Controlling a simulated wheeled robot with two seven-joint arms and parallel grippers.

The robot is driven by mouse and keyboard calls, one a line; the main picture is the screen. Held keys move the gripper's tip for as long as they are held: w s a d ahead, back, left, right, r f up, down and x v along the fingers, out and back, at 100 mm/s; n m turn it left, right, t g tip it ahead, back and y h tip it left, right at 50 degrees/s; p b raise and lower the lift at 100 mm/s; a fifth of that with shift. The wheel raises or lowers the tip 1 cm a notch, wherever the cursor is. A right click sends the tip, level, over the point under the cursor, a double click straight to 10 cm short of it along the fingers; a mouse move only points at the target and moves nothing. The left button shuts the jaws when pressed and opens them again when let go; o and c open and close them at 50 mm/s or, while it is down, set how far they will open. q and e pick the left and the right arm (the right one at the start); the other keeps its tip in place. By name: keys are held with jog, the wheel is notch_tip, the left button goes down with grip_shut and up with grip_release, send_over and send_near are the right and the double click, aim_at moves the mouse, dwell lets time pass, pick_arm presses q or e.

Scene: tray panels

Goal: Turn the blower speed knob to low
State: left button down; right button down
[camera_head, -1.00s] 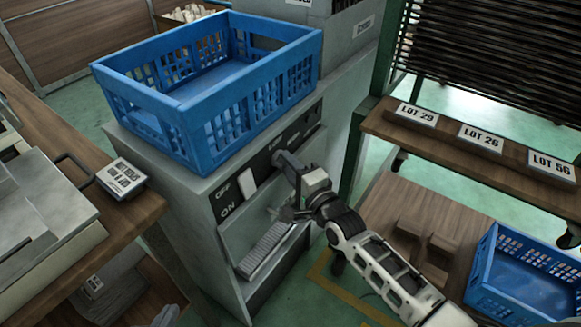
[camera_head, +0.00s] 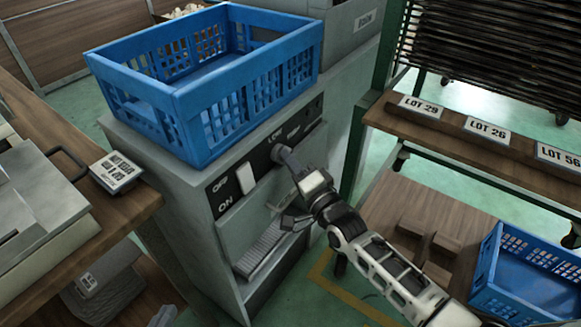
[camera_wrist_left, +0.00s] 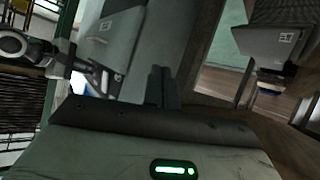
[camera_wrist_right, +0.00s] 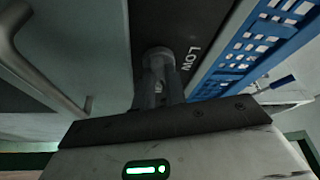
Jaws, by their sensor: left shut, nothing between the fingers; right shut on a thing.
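The blower speed knob (camera_wrist_right: 157,55) is a round grey knob on the dark panel strip, with the word LOW (camera_wrist_right: 192,58) printed beside it in the right wrist view. My right gripper (camera_wrist_right: 158,88) is shut on the knob, its fingers covering much of it. In the head view the right gripper (camera_head: 284,158) reaches the panel from the right, below the LOW label (camera_head: 274,136). The knob's pointer direction cannot be made out. My left gripper (camera_wrist_left: 162,86) is shut and empty in the left wrist view, away from the panel.
A white rocker switch (camera_head: 247,178) marked OFF and ON sits left of the knob. A blue crate (camera_head: 180,103) stands on top of the grey cabinet (camera_head: 160,160). A handle and vent are below the panel. A wooden bench is at left, a lot-labelled shelf (camera_head: 440,120) at right.

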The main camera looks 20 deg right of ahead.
pick_arm(q)
notch_tip(320, 180, down, 12)
jog(key=d+g+b, duration=0.2)
jog(key=b, duration=0.6)
jog(key=shift+w+d+m+h, duration=0.3)
jog(key=shift+w+d+h, duration=0.05)
jog(key=shift+h, duration=0.05)
pick_arm(e)
jog(key=shift+w+d+f+n+g+y, duration=0.15)
jog(key=shift+n+y, duration=1.2)
jog(key=shift+n, duration=1.75)
jog(key=shift+d+f+n+g+y, duration=0.1)
jog(key=shift+n+g+y, duration=0.15)
jog(key=shift+n+y, duration=1.95)
jog(key=shift+w+d+f+n+g+y, duration=0.15)
jog(key=shift+n+y, duration=0.3)
jog(key=shift+n, duration=3.55)
pick_arm(q)
jog(key=shift+f, duration=0.1)
pick_arm(e)
jog(key=c, duration=1.4)
grip_release()
jog(key=shift+c, duration=0.2)
pick_arm(q)
jog(key=shift+a+r, duration=0.15)
jog(key=shift+r, duration=0.6)
pick_arm(e)
jog(key=v, duration=1.6)
